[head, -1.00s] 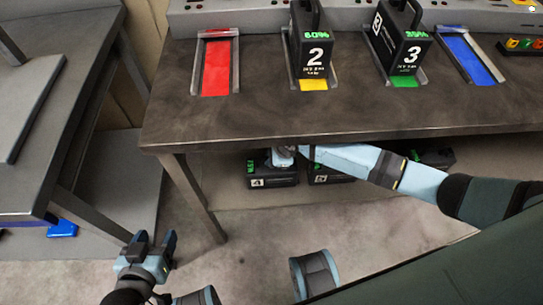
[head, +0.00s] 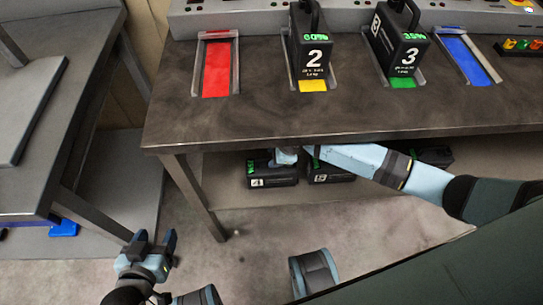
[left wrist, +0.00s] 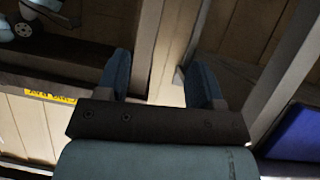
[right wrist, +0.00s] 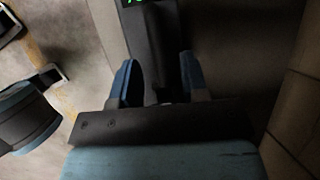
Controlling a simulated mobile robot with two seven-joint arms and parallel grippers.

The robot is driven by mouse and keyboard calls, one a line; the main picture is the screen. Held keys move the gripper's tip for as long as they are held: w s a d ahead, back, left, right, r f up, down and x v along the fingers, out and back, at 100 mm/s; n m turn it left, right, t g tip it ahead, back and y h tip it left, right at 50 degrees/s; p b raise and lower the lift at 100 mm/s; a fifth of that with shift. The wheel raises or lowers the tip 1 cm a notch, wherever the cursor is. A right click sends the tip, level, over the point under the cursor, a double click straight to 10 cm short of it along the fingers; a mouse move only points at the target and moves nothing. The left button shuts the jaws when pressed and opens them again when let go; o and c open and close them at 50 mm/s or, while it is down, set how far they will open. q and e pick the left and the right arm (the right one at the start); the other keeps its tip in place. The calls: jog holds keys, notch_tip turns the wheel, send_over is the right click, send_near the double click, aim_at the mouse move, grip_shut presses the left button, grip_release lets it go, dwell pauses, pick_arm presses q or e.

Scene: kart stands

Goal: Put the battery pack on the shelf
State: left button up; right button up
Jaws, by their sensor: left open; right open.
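Black battery packs numbered 2 (head: 313,60) and 3 (head: 404,60) stand upright in the yellow and green slots on the table. On the lower shelf (head: 225,205) under the table are pack 4 (head: 272,177), pack 5 (head: 330,174) and another dark pack (head: 436,157) at the right. My right gripper (head: 284,157) reaches under the tabletop to the top of pack 4, partly hidden by the table edge. In the right wrist view its open fingers (right wrist: 160,80) stand either side of a dark handle-like part (right wrist: 165,45). My left gripper (head: 155,243) is open and empty, low at the left.
The red slot (head: 216,68) and blue slot (head: 468,58) on the table are empty. The tabletop's front edge (head: 330,140) overhangs the lower shelf close above my right arm. Another grey table (head: 45,150) stands at the left.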

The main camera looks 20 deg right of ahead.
jog(key=v, duration=0.3)
jog(key=shift+p, duration=0.4)
pick_arm(q)
jog(key=shift+s+a+g+p, duration=0.15)
jog(key=shift+a+g+p, duration=0.15)
jog(key=shift+p, duration=0.55)
pick_arm(e)
jog(key=s+d, duration=0.7)
jog(key=d, duration=0.2)
jog(key=shift+s+f, duration=0.2)
jog(key=shift+f, duration=0.1)
pick_arm(q)
jog(key=shift+d+f, duration=0.1)
pick_arm(e)
jog(key=shift+d, duration=0.1)
